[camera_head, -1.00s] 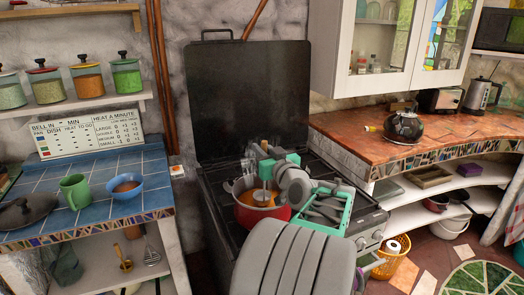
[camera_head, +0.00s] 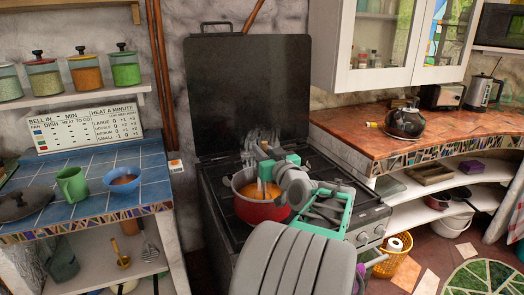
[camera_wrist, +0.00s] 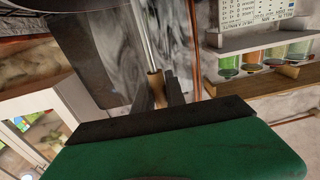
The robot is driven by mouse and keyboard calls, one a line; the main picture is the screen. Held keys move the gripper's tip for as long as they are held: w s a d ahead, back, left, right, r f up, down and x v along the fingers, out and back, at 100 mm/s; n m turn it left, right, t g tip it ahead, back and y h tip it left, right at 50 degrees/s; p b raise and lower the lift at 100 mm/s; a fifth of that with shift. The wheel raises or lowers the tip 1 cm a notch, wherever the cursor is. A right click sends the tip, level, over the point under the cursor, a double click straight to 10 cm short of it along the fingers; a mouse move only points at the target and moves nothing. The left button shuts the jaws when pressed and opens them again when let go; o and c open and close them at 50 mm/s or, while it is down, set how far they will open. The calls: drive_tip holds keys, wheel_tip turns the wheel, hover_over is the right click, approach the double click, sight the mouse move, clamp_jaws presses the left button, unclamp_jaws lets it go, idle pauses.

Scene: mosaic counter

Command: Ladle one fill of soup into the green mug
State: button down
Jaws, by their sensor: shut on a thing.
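The green mug (camera_head: 72,186) stands upright on the blue-tiled counter at left. The red pot (camera_head: 262,211) of orange soup (camera_head: 249,188) sits on the stove. My gripper (camera_head: 264,159) is above the pot, shut on the ladle (camera_head: 261,187), whose lower part reaches down into the pot. Its bowl is hidden, so I cannot tell how full it is. In the wrist view the ladle's wooden handle (camera_wrist: 157,90) shows between the dark fingers. The inside of the mug is hard to see.
A blue bowl (camera_head: 123,181) stands right of the mug, and a dark lid (camera_head: 22,203) lies left of it. The stove's raised cover (camera_head: 250,95) stands behind the pot. A shelf of jars (camera_head: 85,95) hangs above the blue counter. A gap separates counter and stove.

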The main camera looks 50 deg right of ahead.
wheel_tip(320, 180, up, 12)
drive_tip(key=p, duration=0.5)
idle(0.6)
